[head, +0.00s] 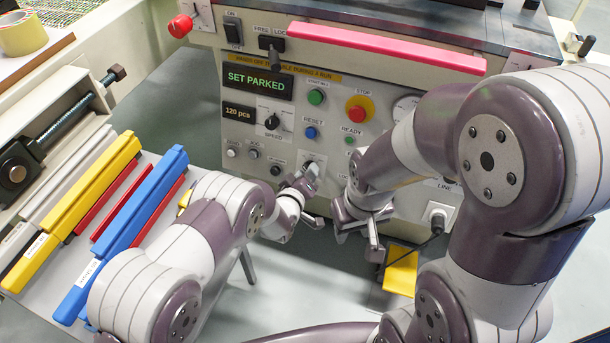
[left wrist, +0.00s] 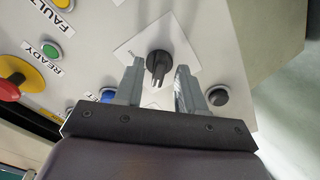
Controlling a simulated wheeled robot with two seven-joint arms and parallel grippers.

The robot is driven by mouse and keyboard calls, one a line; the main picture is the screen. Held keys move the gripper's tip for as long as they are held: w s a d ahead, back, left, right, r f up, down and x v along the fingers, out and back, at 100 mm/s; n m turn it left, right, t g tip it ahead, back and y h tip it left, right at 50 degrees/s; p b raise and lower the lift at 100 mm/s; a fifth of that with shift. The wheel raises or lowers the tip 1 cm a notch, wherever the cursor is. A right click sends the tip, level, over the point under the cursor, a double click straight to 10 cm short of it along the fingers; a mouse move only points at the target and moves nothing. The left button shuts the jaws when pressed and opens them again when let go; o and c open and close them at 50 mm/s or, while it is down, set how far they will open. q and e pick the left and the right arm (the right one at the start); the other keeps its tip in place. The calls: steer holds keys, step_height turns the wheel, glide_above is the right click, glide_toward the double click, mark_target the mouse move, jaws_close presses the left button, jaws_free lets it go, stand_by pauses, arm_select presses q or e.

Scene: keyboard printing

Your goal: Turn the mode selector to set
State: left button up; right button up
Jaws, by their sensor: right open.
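The mode selector appears to be the black knob (left wrist: 158,66) on a pale square plate (left wrist: 135,50) in the left wrist view. Its label is not readable. In the head view its plate (head: 315,157) is low on the panel, and the knob is mostly hidden by my left gripper (head: 309,181). In the left wrist view the open fingers of my left gripper (left wrist: 160,72) stand on either side of the knob, with gaps visible. My right gripper (head: 358,238) is open and empty, below and right of the selector, in front of the panel.
Around the selector are a blue reset button (head: 310,132), a green ready button (head: 349,141), a red stop button (head: 357,113) and a speed knob (head: 272,121). The display (head: 258,82) reads "SET PARKED". A pink bar (head: 388,47) juts out above. Yellow and blue bars (head: 132,219) lie left.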

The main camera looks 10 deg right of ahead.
arm_select(q)
steer(key=p+v, duration=0.5)
steer(key=v, duration=0.7)
steer(key=shift+s+a, duration=0.25)
steer(key=shift+s, duration=0.05)
